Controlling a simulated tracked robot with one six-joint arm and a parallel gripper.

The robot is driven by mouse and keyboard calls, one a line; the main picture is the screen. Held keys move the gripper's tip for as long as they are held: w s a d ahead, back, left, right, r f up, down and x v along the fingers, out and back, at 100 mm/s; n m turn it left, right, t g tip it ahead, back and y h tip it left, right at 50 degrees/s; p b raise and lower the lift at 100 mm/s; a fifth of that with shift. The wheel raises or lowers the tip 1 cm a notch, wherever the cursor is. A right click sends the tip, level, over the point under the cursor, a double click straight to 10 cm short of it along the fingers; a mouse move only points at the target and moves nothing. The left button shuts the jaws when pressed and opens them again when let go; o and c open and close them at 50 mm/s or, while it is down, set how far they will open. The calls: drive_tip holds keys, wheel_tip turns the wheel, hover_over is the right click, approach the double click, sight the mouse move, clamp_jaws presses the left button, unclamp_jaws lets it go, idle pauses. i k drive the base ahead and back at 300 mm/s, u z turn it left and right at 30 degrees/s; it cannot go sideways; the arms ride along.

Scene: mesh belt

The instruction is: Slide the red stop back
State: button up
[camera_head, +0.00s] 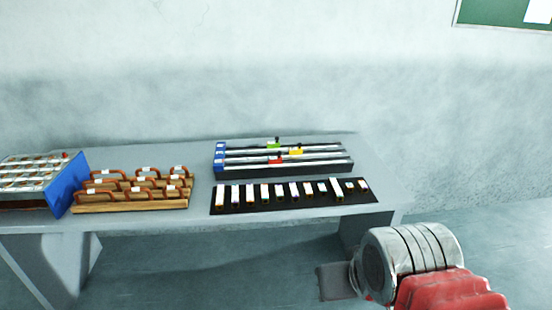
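The red stop (276,161) sits on the front rail of a slide unit (325,168) with several parallel rails, near the back of the table. It is a little left of the rail's middle. A yellow stop (296,152) is on the rail behind it, further right. A green stop (273,144) with a dark knob is on the rearmost rail. Blue end blocks (220,158) with white labels close the rails at the left. My arm shows at the lower right, well apart from the table top; I cannot make out my gripper's fingers in this view.
A blue-sided box (68,183) is at the far left. The grey table (205,185) is clear at its right end.

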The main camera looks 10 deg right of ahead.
sight(271, 160)
drive_tip(key=u, duration=0.4)
drive_tip(key=i, duration=0.6)
drive_tip(key=u, duration=0.65)
drive_tip(key=i, duration=0.85)
drive_tip(key=z, duration=0.45)
drive_tip(key=i, duration=0.65)
drive_tip(key=z, duration=0.5)
